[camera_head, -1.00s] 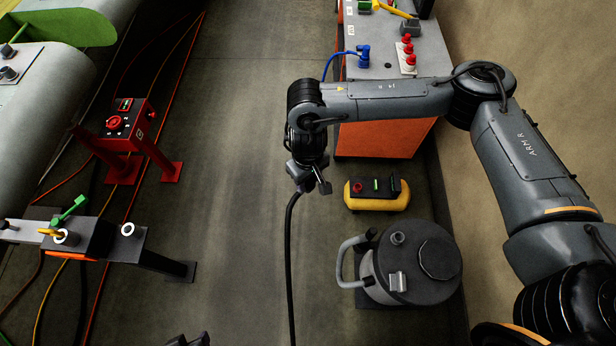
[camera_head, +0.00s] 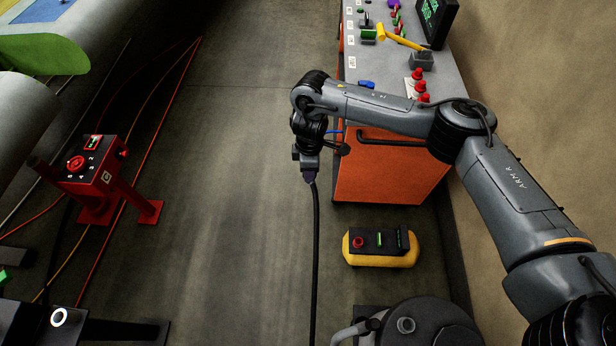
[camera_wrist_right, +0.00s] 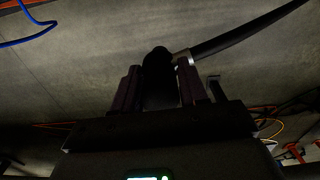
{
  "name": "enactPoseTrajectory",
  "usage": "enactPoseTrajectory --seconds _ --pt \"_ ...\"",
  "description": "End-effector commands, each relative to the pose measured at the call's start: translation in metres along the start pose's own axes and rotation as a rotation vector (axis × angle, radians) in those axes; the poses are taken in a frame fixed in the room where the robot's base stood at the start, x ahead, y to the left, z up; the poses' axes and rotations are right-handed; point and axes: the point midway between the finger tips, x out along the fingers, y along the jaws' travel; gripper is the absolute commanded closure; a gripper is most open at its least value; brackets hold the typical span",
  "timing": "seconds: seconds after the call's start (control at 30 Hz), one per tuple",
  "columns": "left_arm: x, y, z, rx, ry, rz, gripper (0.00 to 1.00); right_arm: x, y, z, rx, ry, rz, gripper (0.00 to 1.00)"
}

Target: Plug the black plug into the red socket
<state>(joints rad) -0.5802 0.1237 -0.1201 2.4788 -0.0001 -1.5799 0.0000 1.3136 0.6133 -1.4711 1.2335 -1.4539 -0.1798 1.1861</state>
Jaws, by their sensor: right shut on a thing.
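My right gripper (camera_head: 309,172) points down over the floor, left of the orange cabinet. In the right wrist view its two fingers (camera_wrist_right: 158,86) are closed on the black plug (camera_wrist_right: 156,64), which shows only as a dark shape. A thick black cable runs from the plug to the upper right there. In the head view the cable (camera_head: 316,250) hangs below the gripper. A red box (camera_head: 95,163) on a red stand is well left of the gripper. It has round red fittings on top and on its right side; I cannot tell which is the socket. My left gripper is out of view.
The orange cabinet (camera_head: 385,180) with a grey top stands just right of my gripper. A yellow case (camera_head: 382,257) and a grey canister (camera_head: 425,325) stand on the floor. Thin cables lie near the red stand. The floor between stand and cabinet is clear.

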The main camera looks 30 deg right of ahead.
Motion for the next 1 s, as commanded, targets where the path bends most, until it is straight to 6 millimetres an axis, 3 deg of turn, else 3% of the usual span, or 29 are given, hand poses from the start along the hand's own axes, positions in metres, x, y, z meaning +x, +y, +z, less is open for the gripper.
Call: enactPoseTrajectory --seconds 0.03,0.5,1.0 --pt "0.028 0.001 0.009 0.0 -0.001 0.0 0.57 0.034 0.006 0.004 -0.034 -0.001 -0.002 0.86" --pt "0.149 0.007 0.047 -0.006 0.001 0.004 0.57 0.21 0.039 0.052 -0.284 -0.001 -0.002 0.86" --pt "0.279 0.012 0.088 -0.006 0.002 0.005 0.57 0.411 0.042 0.135 -0.36 -0.003 -0.002 0.86"
